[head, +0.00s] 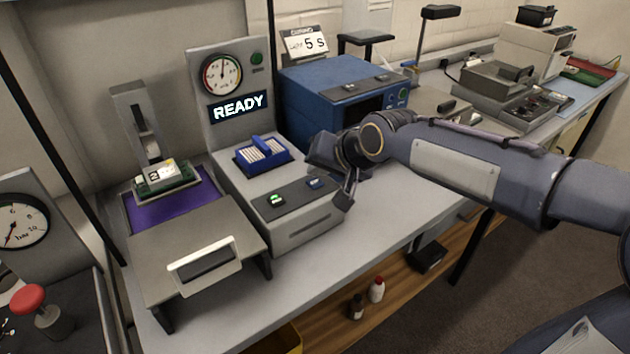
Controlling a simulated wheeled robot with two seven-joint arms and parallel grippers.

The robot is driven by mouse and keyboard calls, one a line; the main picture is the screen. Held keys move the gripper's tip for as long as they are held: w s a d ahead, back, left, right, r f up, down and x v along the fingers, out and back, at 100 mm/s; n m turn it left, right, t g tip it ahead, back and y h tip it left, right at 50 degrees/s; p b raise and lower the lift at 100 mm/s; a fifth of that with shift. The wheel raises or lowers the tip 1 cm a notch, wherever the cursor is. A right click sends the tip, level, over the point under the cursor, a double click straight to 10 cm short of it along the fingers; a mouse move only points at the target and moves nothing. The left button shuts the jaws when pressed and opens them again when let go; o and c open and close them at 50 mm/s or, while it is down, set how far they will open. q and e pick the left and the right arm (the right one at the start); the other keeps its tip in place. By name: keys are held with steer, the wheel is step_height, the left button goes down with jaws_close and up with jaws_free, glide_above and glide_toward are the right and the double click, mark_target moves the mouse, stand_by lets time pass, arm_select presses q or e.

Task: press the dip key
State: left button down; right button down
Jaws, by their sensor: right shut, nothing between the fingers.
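A grey machine stands on the bench with a lit READY display (238,106) on its upright back panel. On its front top is a dark key panel (290,198) with two small keys. One is a green-lit key (277,200) on the left, the other a dark blue key (316,183) on the right. Their labels are too small to read, so I cannot tell which is the dip key. My right gripper (345,197) is shut and empty, pointing down just right of the blue key, apparently not touching it. My left gripper is not in view.
A blue rack (262,154) sits on the machine behind the keys. A blue box-shaped device (342,92) stands behind my right gripper. Left is a grey stand with a white handle (202,259). Bare bench (388,212) lies right of the machine.

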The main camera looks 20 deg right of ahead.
stand_by(0.4)
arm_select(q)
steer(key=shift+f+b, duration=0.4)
arm_select(e)
steer(key=shift+f, duration=0.45)
